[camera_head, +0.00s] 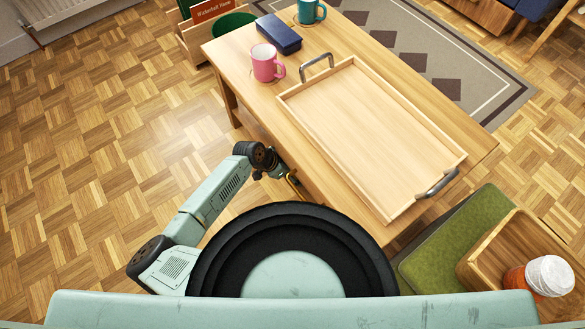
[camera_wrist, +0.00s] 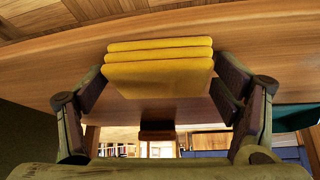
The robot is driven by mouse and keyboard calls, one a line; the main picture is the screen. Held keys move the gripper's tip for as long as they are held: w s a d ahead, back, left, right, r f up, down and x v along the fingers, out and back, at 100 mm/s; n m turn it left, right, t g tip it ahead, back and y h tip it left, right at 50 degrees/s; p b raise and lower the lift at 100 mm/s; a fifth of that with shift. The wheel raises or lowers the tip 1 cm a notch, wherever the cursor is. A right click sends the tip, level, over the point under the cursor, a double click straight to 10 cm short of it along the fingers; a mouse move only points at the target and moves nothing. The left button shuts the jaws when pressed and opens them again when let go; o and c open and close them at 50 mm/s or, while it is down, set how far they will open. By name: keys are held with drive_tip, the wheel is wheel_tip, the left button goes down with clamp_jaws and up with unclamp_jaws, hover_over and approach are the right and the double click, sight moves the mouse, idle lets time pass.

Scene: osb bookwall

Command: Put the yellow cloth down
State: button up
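The yellow cloth (camera_wrist: 158,72) is folded into several stacked layers and sits between the two fingers of my gripper (camera_wrist: 160,85) in the wrist view. The fingers press on its left and right ends. In the head view my gripper (camera_head: 284,177) is low beside the near left edge of the wooden table (camera_head: 240,80). Only a small yellow strip of the cloth (camera_head: 293,185) shows there; the rest is hidden. The wooden edge of the table also shows behind the cloth in the wrist view (camera_wrist: 265,55).
A wooden tray (camera_head: 375,130) with metal handles fills much of the table. A pink mug (camera_head: 265,64), a dark blue case (camera_head: 279,34) and a teal mug (camera_head: 310,11) stand at its far end. A green stool (camera_head: 450,245) with a wooden box (camera_head: 525,255) is at right. Parquet floor is clear at left.

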drive_tip(key=o, duration=0.3)
drive_tip(key=b, duration=0.2)
drive_tip(key=shift+f+b, duration=0.3)
drive_tip(key=shift+f, duration=0.05)
drive_tip(key=shift+a+r+p, duration=0.2)
drive_tip(key=shift+r+p, duration=0.15)
drive_tip(key=shift+r, duration=0.15)
drive_tip(key=shift+a+r+p, duration=0.15)
drive_tip(key=shift+r+p, duration=0.15)
drive_tip(key=shift+r, duration=0.2)
drive_tip(key=s+a, duration=0.1)
drive_tip(key=a, duration=0.2)
drive_tip(key=s+a+p, duration=0.1)
drive_tip(key=s+a, duration=0.1)
drive_tip(key=a, duration=0.2)
drive_tip(key=s+a, duration=0.2)
drive_tip(key=a, duration=0.1)
drive_tip(key=shift+s+a+f, duration=0.15)
drive_tip(key=shift+a+f, duration=0.05)
drive_tip(key=shift+a, duration=0.2)
